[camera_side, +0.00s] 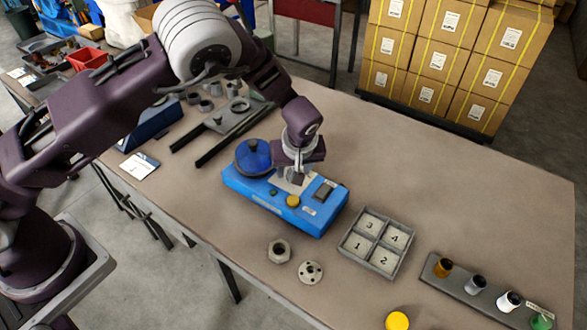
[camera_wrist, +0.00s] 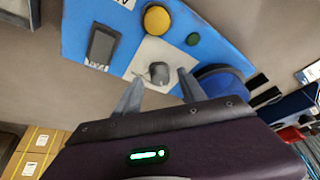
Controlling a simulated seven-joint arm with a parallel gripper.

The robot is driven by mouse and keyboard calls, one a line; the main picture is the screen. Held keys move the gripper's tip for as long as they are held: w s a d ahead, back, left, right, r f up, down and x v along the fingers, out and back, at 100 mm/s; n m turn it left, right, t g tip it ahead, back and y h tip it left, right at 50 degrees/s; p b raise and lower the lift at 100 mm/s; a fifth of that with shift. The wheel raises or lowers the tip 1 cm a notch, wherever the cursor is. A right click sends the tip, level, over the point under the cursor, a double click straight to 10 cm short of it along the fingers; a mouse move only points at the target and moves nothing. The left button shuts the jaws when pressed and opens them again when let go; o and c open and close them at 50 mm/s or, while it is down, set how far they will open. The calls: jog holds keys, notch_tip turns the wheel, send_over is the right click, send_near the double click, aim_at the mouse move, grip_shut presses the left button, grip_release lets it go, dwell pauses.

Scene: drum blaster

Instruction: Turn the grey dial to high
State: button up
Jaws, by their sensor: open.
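The blue machine (camera_side: 262,202) sits on the table in the middle of the side view. In the wrist view the grey dial (camera_wrist: 159,72) sits on a pale square plate (camera_wrist: 147,55) on the machine's blue top (camera_wrist: 80,25). My gripper (camera_wrist: 160,88) is open, with one finger on each side of the dial's near edge; I cannot tell whether they touch it. In the side view my gripper (camera_side: 292,178) is low over the machine and hides most of the dial. The dial's setting is not readable.
Beside the dial are a yellow button (camera_wrist: 157,19), a dark rocker switch (camera_wrist: 102,45) and a blue round lid (camera_side: 253,158). A numbered tray (camera_side: 352,256), a hex nut (camera_side: 279,251), a flange (camera_side: 311,272) and a rack of bottles (camera_side: 470,298) lie to the right and front.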

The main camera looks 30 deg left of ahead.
jog(key=shift+w+a+f, duration=0.1)
jog(key=shift+f, duration=0.2)
grip_shut()
jog(key=m+h, duration=0.1)
jog(key=m, duration=0.3)
jog(key=shift+a+t, duration=0.15)
jog(key=shift+t, duration=0.25)
jog(key=m+h, duration=0.1)
jog(key=m, duration=0.1)
jog(key=m+h, duration=0.1)
jog(key=m, duration=0.1)
jog(key=shift+a+m+t, duration=0.2)
jog(key=shift+m+t, duration=0.1)
jog(key=shift+m, duration=0.1)
jog(key=m+h, duration=0.1)
jog(key=m, duration=0.3)
jog(key=shift+a+h, duration=0.15)
jog(key=shift+h, duration=0.25)
jog(key=m, duration=0.2)
jog(key=m+g+h, duration=0.1)
jog(key=m, duration=0.2)
jog(key=shift+a+h, duration=0.15)
jog(key=shift+h, duration=0.15)
jog(key=shift+g, duration=0.3)
